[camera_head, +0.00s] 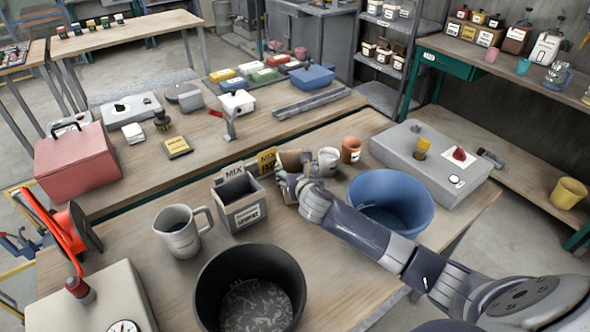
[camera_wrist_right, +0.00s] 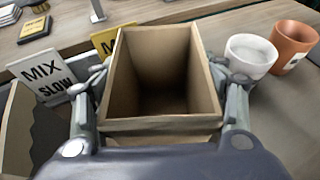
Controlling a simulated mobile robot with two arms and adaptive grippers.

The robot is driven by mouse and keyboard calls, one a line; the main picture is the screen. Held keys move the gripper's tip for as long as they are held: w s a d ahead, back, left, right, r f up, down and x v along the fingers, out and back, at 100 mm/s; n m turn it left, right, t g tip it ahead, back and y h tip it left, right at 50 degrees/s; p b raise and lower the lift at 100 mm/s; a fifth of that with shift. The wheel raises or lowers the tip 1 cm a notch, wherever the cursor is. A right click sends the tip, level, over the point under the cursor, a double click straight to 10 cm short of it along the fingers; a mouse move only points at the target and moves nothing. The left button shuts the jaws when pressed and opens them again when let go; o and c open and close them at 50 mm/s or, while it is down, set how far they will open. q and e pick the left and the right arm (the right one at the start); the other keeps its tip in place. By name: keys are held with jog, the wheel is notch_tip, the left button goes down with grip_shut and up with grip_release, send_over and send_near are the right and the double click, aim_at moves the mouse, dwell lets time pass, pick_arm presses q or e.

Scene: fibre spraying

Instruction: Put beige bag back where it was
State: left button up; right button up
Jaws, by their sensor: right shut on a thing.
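The beige bag (camera_head: 291,160), an open-topped, box-shaped container, stands upright on the near table, partly hidden behind my right gripper (camera_head: 287,184). In the right wrist view the bag (camera_wrist_right: 162,122) fills the middle, and its visible inside looks empty. My right gripper (camera_wrist_right: 160,85) has a finger on each side of the bag and is shut on it. Whether the bag's base touches the table is hidden. My left gripper is not in view.
Left of the bag are a grey box (camera_head: 239,205) with a MIX sign (camera_head: 233,171) and a yellow sign (camera_head: 267,161). A white cup (camera_head: 328,161), an orange cup (camera_head: 351,150) and a blue bucket (camera_head: 392,204) stand to its right. A black bucket (camera_head: 250,290) and grey jug (camera_head: 180,232) are nearer.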

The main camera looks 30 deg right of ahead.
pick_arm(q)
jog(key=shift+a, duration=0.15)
pick_arm(e)
jog(key=o, duration=1.3)
jog(key=shift+o, duration=0.7)
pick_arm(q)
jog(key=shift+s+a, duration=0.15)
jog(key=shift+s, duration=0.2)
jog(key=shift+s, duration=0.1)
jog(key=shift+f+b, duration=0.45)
pick_arm(e)
jog(key=v, duration=1.2)
jog(key=shift+a, duration=0.1)
